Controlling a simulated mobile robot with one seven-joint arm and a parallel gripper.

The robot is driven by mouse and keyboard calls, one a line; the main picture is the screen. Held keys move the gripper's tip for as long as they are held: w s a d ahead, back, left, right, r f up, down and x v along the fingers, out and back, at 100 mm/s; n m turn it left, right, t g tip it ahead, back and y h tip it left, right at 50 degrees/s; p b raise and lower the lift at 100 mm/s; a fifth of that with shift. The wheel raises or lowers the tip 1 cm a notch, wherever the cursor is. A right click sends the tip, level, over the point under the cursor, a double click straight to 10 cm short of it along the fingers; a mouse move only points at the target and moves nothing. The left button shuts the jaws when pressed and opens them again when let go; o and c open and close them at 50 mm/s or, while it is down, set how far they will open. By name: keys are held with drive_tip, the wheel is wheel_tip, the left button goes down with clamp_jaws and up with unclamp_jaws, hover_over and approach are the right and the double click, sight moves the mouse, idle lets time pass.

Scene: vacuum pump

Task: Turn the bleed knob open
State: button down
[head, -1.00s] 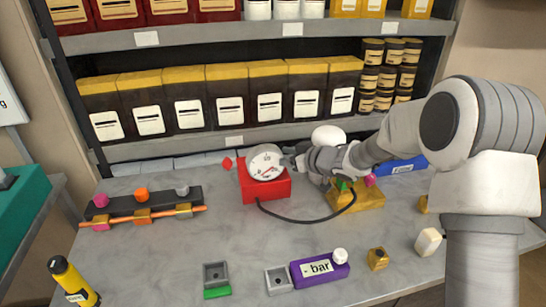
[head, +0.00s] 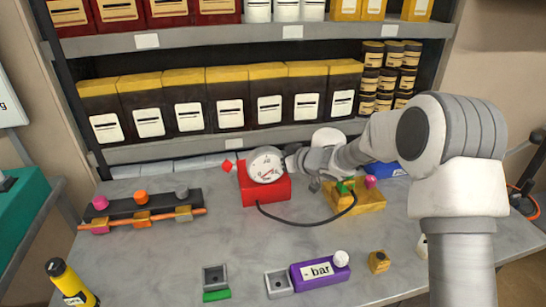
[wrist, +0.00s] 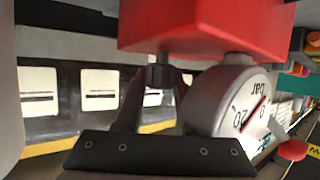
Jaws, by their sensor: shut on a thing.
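A red pump box (head: 265,187) stands on the grey bench, with a round white gauge (head: 265,163) on it. The box also shows in the wrist view (wrist: 210,22), seen upside down, with the gauge (wrist: 232,100) beside my fingers. A dark knob (wrist: 160,74) sticks out from the box and looks to be the bleed knob. My gripper (wrist: 157,84) is shut on this knob, its fingers on either side of it. In the head view my gripper (head: 295,161) is at the right side of the gauge, and the knob is hidden there.
A black cable (head: 300,221) runs from the red box to a yellow block (head: 368,200) at right. Shelves with black boxes (head: 190,113) stand close behind. The bench front holds a purple bar block (head: 320,271).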

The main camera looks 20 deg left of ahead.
drive_tip(key=shift+r+p, duration=0.1)
drive_tip(key=shift+p, duration=0.2)
drive_tip(key=shift+r+n+g+p, duration=0.25)
drive_tip(key=shift+n+g+p, duration=0.05)
drive_tip(key=shift+p, duration=0.75)
drive_tip(key=shift+w+p, duration=0.1)
drive_tip(key=shift+p, duration=0.5)
drive_tip(key=shift+n+g+y+p, duration=0.4)
drive_tip(key=shift+g+p, duration=0.1)
drive_tip(key=shift+p, duration=0.55)
drive_tip(key=shift+r+n+g+p, duration=0.1)
drive_tip(key=shift+n+g+p, duration=0.3)
drive_tip(key=shift+p, duration=0.7)
drive_tip(key=shift+n+g+y+p, duration=0.3)
drive_tip(key=shift+n+g+p, duration=0.3)
drive_tip(key=shift+p, duration=0.4)
drive_tip(key=shift+f+n+g+p, duration=0.3)
drive_tip(key=shift+n+g+p, duration=0.25)
drive_tip(key=shift+g, duration=0.25)
